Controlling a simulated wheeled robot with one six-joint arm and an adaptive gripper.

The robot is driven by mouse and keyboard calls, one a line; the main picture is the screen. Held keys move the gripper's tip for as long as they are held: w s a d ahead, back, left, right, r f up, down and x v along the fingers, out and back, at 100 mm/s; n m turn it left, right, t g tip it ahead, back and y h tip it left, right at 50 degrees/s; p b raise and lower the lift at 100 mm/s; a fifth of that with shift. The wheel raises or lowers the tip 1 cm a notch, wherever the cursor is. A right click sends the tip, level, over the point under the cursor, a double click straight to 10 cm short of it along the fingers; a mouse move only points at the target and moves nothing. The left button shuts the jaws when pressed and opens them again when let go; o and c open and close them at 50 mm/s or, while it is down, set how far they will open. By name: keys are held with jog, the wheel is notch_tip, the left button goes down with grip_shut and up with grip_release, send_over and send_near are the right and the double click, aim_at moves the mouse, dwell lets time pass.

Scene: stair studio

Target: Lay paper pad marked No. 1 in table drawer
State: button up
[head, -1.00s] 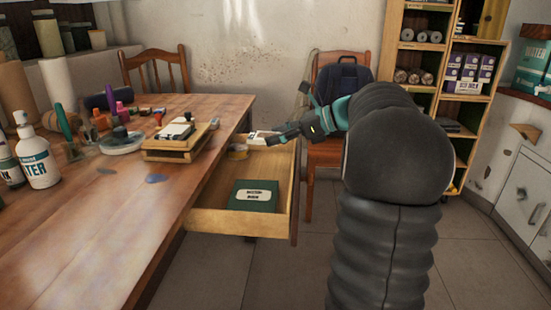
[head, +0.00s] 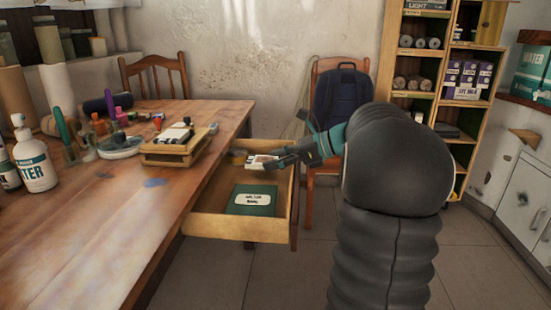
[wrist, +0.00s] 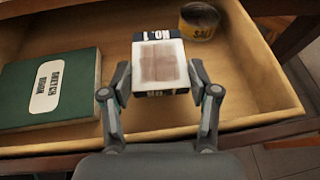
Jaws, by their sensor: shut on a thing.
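The paper pad marked No. 1 (wrist: 160,66) is white with dark bands and a brownish square on its top. My gripper (wrist: 158,92) is shut on its near end in the wrist view. In the head view the pad (head: 262,162) is at the tip of my gripper (head: 276,161), inside the outline of the open table drawer (head: 236,227). I cannot tell whether the pad touches the drawer floor. The wrist view shows the drawer's wooden floor (wrist: 116,45) around it.
A green sketch book (head: 251,200) lies in the drawer's near part. A round tin (wrist: 199,21) stands at the drawer's far end, close to the pad. The table (head: 90,240) with bottles and a wooden box (head: 178,152) is left. A chair (head: 326,150) stands behind.

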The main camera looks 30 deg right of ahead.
jog(key=shift+f, duration=0.2)
jog(key=shift+f, duration=0.2)
jog(key=o, duration=1.3)
jog(key=shift+f, duration=0.15)
jog(key=shift+r, duration=0.55)
jog(key=p+v, duration=0.1)
jog(key=v, duration=1.1)
jog(key=shift+r, duration=0.3)
